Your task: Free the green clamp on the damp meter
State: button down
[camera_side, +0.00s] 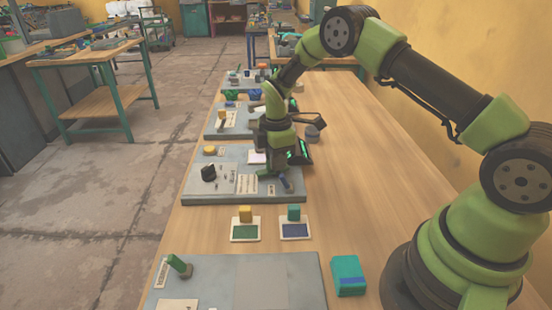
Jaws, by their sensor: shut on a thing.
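My gripper (277,174) points down at the right part of a grey station plate (240,200) in the middle of the table. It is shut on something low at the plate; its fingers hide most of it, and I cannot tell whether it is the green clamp. A small dark blue-grey piece (286,185) shows right beside the fingertips. A dark block with bright green marks (303,150) is just right of the gripper. I cannot tell for sure which thing is the damp meter.
The same plate carries a black knob (208,173) and a yellow button (210,150). Nearer stand a yellow block (246,213), a teal block (294,212) and a teal box (348,275). A green lever (179,264) stands on the nearest plate. The table's right side is mostly bare.

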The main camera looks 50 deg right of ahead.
jog(key=shift+n, duration=0.4)
jog(key=c, duration=1.1)
grip_release()
notch_tip(320, 180, up, 10)
jog(key=s+a+r+m+t, duration=0.2)
jog(key=s+r+m, duration=0.2)
jog(key=r, duration=0.3)
jog(key=s+a+r+m+t, duration=0.1)
jog(key=s+a+r+m, duration=0.1)
jog(key=s+r+m, duration=0.45)
jog(key=s+a+r+m+t+y, duration=0.1)
jog(key=s+m+t, duration=0.1)
jog(key=s, duration=0.5)
jog(key=s+a+r+m+t+y, duration=0.1)
jog(key=s+a+r+m+t, duration=0.1)
jog(key=s+m, duration=0.3)
jog(key=s, duration=0.2)
jog(key=shift+s+a+r, duration=0.25)
jog(key=shift+s+a, duration=0.05)
jog(key=shift+s, duration=0.1)
